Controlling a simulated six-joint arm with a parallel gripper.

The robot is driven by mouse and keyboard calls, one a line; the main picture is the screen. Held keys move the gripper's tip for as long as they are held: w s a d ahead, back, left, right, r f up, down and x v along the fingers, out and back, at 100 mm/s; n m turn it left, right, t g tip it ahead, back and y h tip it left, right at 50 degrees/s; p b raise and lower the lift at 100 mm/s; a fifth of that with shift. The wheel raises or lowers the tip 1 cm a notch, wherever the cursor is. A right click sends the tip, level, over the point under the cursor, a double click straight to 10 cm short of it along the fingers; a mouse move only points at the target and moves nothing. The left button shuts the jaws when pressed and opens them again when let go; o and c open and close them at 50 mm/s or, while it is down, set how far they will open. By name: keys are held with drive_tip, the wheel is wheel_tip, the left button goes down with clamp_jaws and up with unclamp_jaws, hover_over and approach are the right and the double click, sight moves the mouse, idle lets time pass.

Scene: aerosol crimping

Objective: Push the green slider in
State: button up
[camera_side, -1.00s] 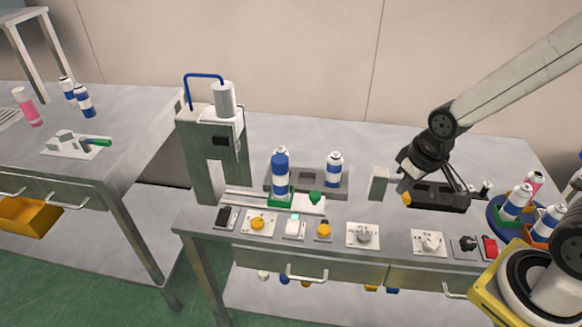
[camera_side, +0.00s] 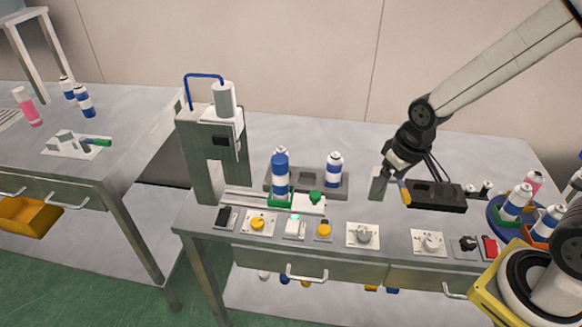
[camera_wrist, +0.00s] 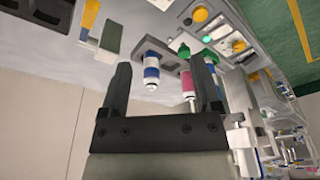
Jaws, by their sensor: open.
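The green slider knob (camera_side: 315,197) is at the right end of a white rail in front of the press. It sits beside a green holder (camera_side: 281,201) carrying an upright blue-and-white can (camera_side: 280,173). In the wrist view the green knob (camera_wrist: 184,50) and green holder (camera_wrist: 210,57) are beyond my fingers. My gripper (camera_wrist: 160,75) is open, with nothing between its black fingers. In the side view it hangs right of the slider, apart from it, near a grey block (camera_side: 377,185); its fingertips are hard to make out there.
The tall grey press (camera_side: 212,155) stands left of the slider. A grey rack (camera_side: 343,184) with cans is behind. Buttons and dials, including a yellow button (camera_side: 323,230), line the front edge. A black tray (camera_side: 435,196) and round can holder are at right.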

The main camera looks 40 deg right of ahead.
drive_tip(key=w+a+f+g, duration=0.1)
drive_tip(key=w+a+f, duration=0.15)
drive_tip(key=w, duration=0.65)
drive_tip(key=m+g, duration=0.1)
hover_over(315, 194)
wheel_tip(315, 194, down, 6)
drive_tip(key=shift+f, duration=3.9)
clamp_jaws()
